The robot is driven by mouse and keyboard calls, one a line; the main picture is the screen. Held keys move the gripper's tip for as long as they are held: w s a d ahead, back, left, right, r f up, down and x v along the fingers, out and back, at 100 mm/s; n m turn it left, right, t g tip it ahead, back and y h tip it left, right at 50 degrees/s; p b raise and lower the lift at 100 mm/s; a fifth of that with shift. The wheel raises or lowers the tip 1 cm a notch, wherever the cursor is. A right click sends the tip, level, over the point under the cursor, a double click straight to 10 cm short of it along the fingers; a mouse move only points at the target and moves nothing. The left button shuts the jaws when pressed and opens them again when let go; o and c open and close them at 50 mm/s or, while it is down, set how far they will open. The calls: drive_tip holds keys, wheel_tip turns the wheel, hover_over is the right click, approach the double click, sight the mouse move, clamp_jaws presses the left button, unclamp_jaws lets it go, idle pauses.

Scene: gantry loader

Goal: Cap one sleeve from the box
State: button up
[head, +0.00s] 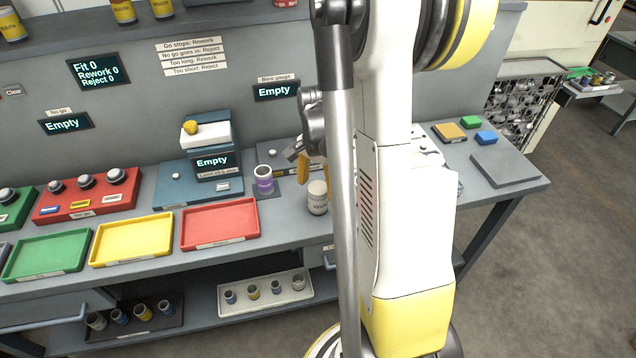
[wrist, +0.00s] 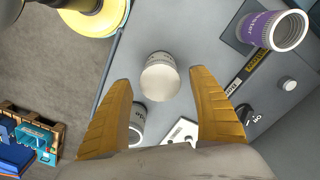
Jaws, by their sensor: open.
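A purple sleeve (head: 264,180) with a pale rim stands upright on a small dark pad on the bench; it also shows at upper right in the wrist view (wrist: 275,30). A white cylinder (head: 318,198) with dark lettering stands right of it, partly hidden by my arm. My gripper (wrist: 160,80) is open, with its orange fingers either side of a white round-topped piece (wrist: 160,77), apart from it. Another pale cylinder (wrist: 137,122) with an open end shows partly behind the left finger. In the head view my arm hides most of the gripper (head: 312,172). I cannot pick out the box for certain.
Green (head: 48,247), yellow (head: 132,239) and red (head: 219,223) trays line the bench's front edge. A blue stand (head: 205,180) has a screen reading Empty. Lower-shelf trays (head: 265,294) hold several small cylinders. A grey plate (head: 504,168) lies at the bench's right end.

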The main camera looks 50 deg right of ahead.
wheel_tip(320, 180, up, 12)
idle(0.4)
drive_tip(key=shift+w, duration=0.1)
idle(0.3)
